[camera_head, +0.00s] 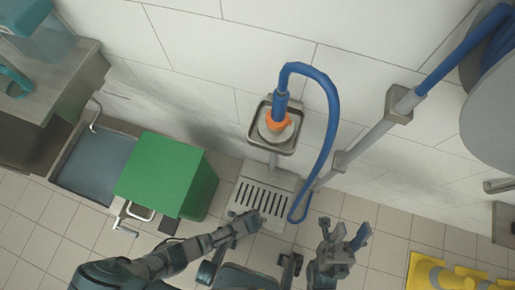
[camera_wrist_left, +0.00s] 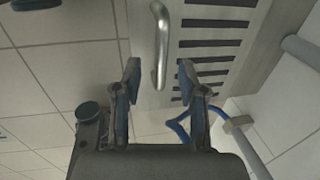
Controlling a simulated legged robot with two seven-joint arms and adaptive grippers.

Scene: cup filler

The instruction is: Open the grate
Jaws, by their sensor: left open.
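The grate (camera_head: 262,196) is a grey slotted plate at the foot of the cup filler, low in the middle of the head view. In the left wrist view the grate (camera_wrist_left: 212,34) shows dark slots and a curved metal handle (camera_wrist_left: 160,45). My left gripper (camera_head: 256,220) is over the near edge of the grate. In the left wrist view my left gripper (camera_wrist_left: 159,75) is open, and the handle's lower end appears between its fingertips; contact cannot be told. My right gripper (camera_head: 343,236) is open and empty, to the right of the grate.
A blue hose (camera_head: 333,105) loops from the orange nozzle (camera_head: 277,121) above the grate down its right side. A green box (camera_head: 161,173) stands left of it. A grey pipe (camera_head: 365,140) runs along the wall. A yellow object (camera_head: 428,272) lies at lower right.

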